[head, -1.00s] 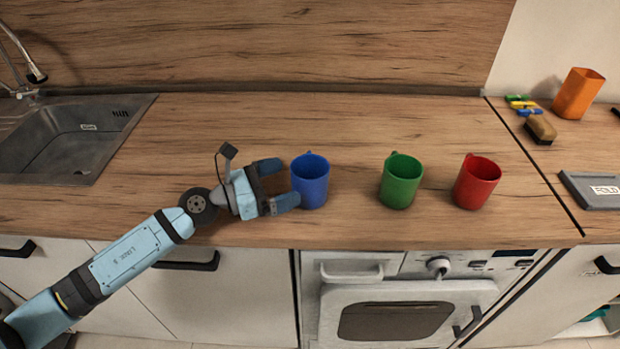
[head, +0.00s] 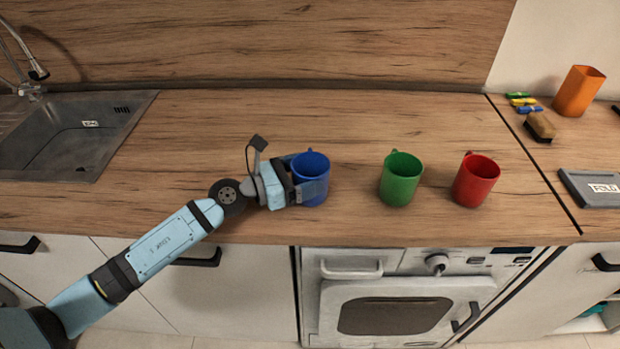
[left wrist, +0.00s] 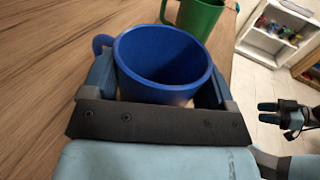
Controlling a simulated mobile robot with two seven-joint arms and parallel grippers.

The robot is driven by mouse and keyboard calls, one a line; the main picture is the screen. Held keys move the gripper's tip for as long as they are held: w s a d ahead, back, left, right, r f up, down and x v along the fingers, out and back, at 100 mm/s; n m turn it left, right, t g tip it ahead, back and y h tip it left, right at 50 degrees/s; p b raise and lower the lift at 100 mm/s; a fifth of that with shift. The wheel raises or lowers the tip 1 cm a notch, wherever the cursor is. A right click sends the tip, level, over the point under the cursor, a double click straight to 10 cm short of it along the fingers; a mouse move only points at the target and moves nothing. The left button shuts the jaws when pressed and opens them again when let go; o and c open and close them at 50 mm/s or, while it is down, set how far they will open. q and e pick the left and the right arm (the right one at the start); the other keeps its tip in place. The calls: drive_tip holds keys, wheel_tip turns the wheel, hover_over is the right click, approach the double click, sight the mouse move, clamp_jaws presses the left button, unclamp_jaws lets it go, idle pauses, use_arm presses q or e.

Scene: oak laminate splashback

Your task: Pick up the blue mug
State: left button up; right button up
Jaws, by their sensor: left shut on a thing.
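The blue mug (head: 312,166) stands upright on the wooden counter, in front of my left arm in the head view. My left gripper (head: 309,188) is shut on the blue mug, with one finger on each side of its body. In the left wrist view the blue mug (left wrist: 163,62) sits between the two fingers, its open top facing up and its handle at the far left. The mug's lower part is hidden there by the gripper. In the left wrist view another gripper (left wrist: 280,112), apparently my right one, shows at the right edge, away from the mug, with its fingers apart.
A green mug (head: 401,180) and a red mug (head: 476,181) stand to the right on the counter (head: 230,130). The sink (head: 75,135) is at the left. An orange cup (head: 578,92), a brush (head: 539,127) and a grey tray (head: 592,190) are at the far right.

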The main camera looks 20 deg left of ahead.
use_arm(q)
drive_tip(key=shift+r, duration=0.15)
use_arm(e)
drive_tip(key=shift+s+r, duration=0.1)
use_arm(q)
wheel_tip(320, 180, up, 20)
drive_tip(key=p, duration=0.7)
use_arm(e)
drive_tip(key=shift+n+t, duration=0.3)
drive_tip(key=r, duration=0.4)
drive_tip(key=shift+s+d+r, duration=0.25)
drive_tip(key=shift+d+r, duration=0.05)
